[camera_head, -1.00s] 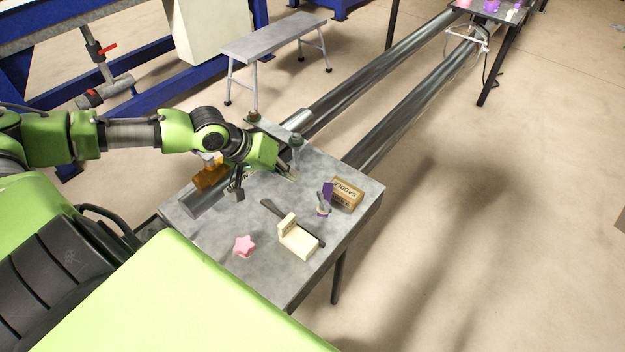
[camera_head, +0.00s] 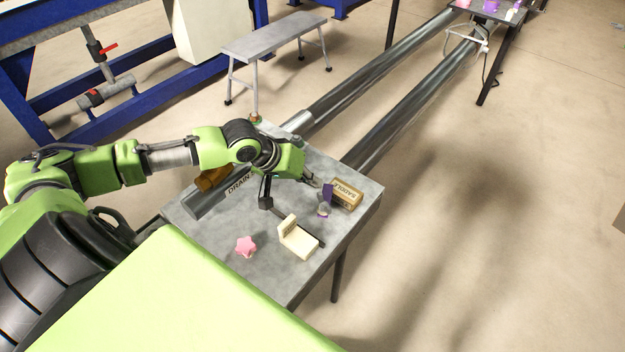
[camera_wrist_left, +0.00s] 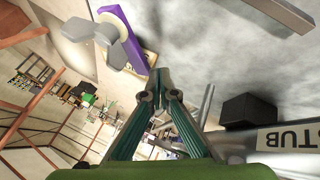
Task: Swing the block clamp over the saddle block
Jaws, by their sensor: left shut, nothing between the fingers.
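The saddle block (camera_head: 347,195), a tan box-like block marked SADDLE, sits near the table's right edge. The block clamp, a purple upright piece (camera_head: 328,191) with a grey knob (camera_head: 323,209), stands just left of it and does not lie across its top. In the left wrist view the purple clamp arm (camera_wrist_left: 125,22) and grey knob (camera_wrist_left: 112,38) show at upper left. My left gripper (camera_head: 315,184) is shut and empty, just to the upper left of the clamp; its fingertips show in the left wrist view (camera_wrist_left: 162,78). Contact cannot be told. My right gripper is not in view.
A cream L-shaped block (camera_head: 298,242) and a pink star-shaped piece (camera_head: 245,246) are on the front of the grey table (camera_head: 280,282). A grey pipe labelled DRAIN (camera_head: 206,201) lies at left under my arm. Two large pipes (camera_head: 400,130) run behind the table.

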